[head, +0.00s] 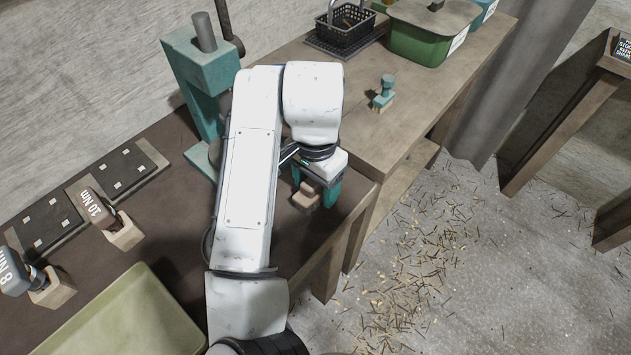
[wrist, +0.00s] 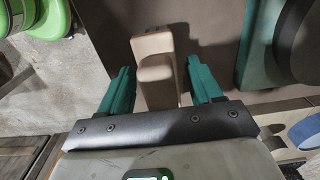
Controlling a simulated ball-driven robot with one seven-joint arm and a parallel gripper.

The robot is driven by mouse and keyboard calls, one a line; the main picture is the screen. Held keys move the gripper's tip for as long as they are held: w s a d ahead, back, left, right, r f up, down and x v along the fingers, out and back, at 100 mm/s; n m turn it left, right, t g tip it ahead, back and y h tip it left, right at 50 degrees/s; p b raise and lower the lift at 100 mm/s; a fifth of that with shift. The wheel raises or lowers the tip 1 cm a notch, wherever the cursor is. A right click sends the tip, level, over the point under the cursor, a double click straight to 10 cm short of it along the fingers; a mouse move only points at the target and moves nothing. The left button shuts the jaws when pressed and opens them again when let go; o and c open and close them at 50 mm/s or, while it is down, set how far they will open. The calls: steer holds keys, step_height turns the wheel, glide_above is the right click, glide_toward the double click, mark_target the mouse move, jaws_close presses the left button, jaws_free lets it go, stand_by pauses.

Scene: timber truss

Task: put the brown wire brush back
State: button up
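A small brown block-shaped brush (head: 306,197) lies on the dark brown bench near its right edge, below my gripper. I take it for the brown wire brush; its bristles are not visible. In the wrist view the brush (wrist: 157,72) lies between the two teal fingers of my gripper (wrist: 162,88), with narrow gaps at its sides. My gripper is open around it. In the head view my gripper (head: 318,190) partly shows at the brush, and my arm hides part of the bench.
A teal press (head: 205,75) stands behind my arm. On the lighter bench are a teal-handled brush (head: 384,92), a black basket (head: 346,27) and a green bin (head: 420,42). Shavings litter the floor.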

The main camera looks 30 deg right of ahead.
steer(key=shift+r, duration=0.1)
step_height(320, 180, up, 12)
steer(key=shift+p, duration=0.7)
